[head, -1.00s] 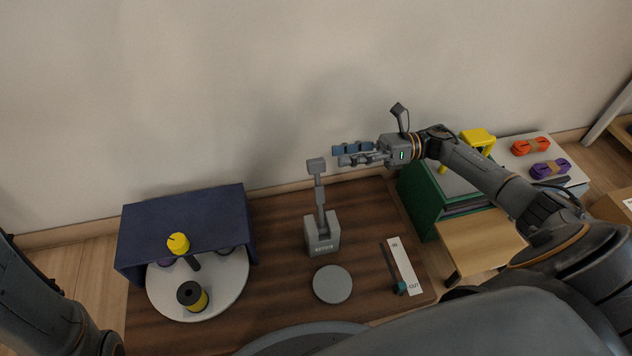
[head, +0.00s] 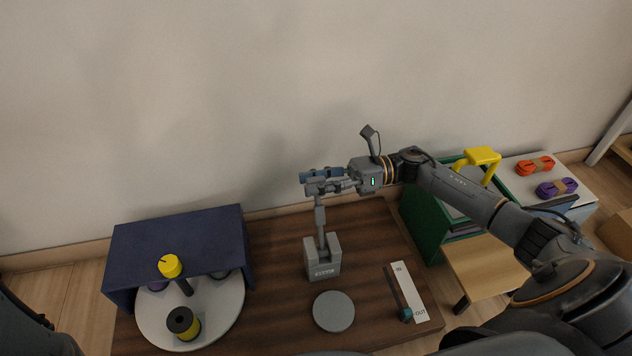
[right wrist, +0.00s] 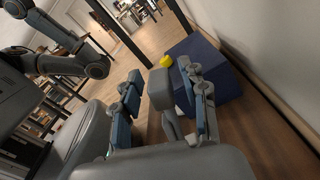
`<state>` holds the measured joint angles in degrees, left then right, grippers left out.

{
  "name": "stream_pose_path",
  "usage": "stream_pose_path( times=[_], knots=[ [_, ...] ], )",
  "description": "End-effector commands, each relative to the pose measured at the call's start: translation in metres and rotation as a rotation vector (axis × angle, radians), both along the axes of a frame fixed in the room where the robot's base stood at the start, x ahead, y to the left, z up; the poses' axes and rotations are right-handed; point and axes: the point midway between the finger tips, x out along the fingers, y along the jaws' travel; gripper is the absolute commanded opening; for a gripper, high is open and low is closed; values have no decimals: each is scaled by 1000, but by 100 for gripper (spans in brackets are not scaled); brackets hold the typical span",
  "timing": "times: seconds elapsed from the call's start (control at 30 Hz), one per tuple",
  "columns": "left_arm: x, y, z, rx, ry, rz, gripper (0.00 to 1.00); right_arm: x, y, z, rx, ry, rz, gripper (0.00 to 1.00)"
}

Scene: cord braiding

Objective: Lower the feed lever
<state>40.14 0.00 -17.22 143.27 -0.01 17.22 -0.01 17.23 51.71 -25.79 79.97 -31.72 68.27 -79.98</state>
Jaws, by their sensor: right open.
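The feed lever (head: 320,214) is a grey upright bar rising from a grey block (head: 322,262) on the dark wooden table. My right gripper (head: 312,180) is at the top of the lever in the head view and hides most of its head. In the right wrist view the lever's grey head (right wrist: 160,90) stands between the two spread fingers of my right gripper (right wrist: 165,108). The gripper is open; I cannot tell whether a finger touches the lever. My left gripper is out of view.
A navy cover (head: 180,242) stands over a round white plate (head: 228,312) with yellow-and-black spools. A grey disc (head: 333,311) lies in front of the lever. A slider strip (head: 409,290) lies to its right. A green box (head: 425,222) stands at the table's right, the wall behind.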

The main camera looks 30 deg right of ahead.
Motion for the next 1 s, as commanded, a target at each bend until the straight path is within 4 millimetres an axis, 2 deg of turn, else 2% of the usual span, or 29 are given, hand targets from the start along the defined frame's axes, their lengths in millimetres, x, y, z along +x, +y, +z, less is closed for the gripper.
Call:
stream_pose_path(
  times=[0.03, 0.2, 0.27, 0.67, 0.87, 1.0],
  knots=[
    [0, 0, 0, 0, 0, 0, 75, 0, 0, 0, 0, 0, 0, 43],
    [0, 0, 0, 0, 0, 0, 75, 0, 0, 0, 0, 0, 0, 9],
    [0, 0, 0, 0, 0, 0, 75, 0, 0, 0, 0, 0, 0, 0],
    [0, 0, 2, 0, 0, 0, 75, -4, 1, 2, -4, -18, 1, 0],
    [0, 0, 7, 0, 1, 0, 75, -19, 4, 6, -25, -95, 2, 0],
    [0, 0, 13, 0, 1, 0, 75, -37, 9, 10, -50, -191, 1, 0]
  ],
)
